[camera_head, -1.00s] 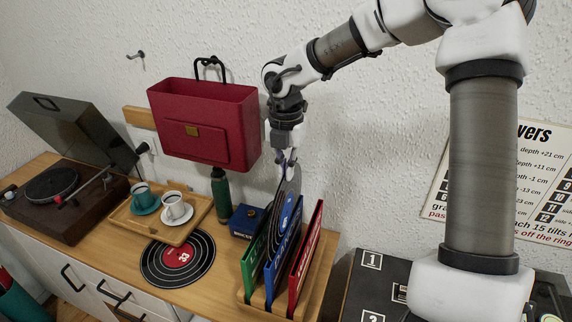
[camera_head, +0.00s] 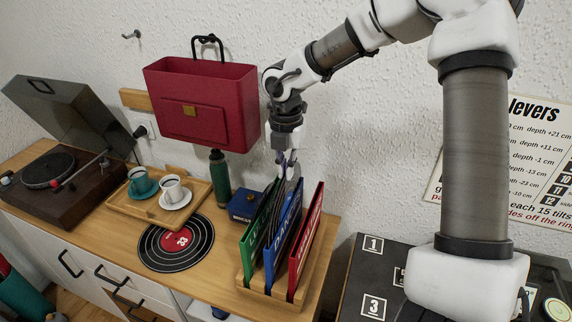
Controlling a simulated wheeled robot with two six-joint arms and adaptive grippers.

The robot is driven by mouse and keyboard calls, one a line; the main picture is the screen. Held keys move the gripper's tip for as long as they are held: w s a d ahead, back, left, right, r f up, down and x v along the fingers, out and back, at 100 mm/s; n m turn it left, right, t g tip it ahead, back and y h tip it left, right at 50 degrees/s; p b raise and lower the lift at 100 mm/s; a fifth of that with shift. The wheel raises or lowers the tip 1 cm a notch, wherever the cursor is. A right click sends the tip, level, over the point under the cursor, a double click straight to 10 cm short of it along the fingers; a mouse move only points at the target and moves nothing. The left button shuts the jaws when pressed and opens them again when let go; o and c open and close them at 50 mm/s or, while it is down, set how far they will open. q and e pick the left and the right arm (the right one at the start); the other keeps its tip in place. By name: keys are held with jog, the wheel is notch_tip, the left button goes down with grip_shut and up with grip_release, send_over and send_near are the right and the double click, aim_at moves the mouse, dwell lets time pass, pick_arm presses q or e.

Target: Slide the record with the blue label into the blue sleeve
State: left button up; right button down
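My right gripper (camera_head: 287,166) points down above the wooden sleeve rack and is shut on the upper edge of the record (camera_head: 290,192). The blue sleeve stands in the middle of the rack, between a green sleeve (camera_head: 257,243) and a red sleeve (camera_head: 307,240). My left gripper is not in view.
A record with a red label (camera_head: 177,241) lies on the wooden cabinet. A tray with two cups (camera_head: 163,205), a green bottle (camera_head: 219,180) and a blue box (camera_head: 245,204) stand nearby. A red bag (camera_head: 205,110) hangs behind. A turntable (camera_head: 60,180) is at the left.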

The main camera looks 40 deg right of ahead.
jog(key=shift+f+b, duration=1.35)
jog(key=shift+f, duration=1.45)
jog(key=c, duration=1.2)
grip_release()
jog(key=shift+c, duration=0.2)
notch_tip(320, 180, up, 5)
jog(key=p, duration=0.5)
jog(key=shift+r, duration=0.1)
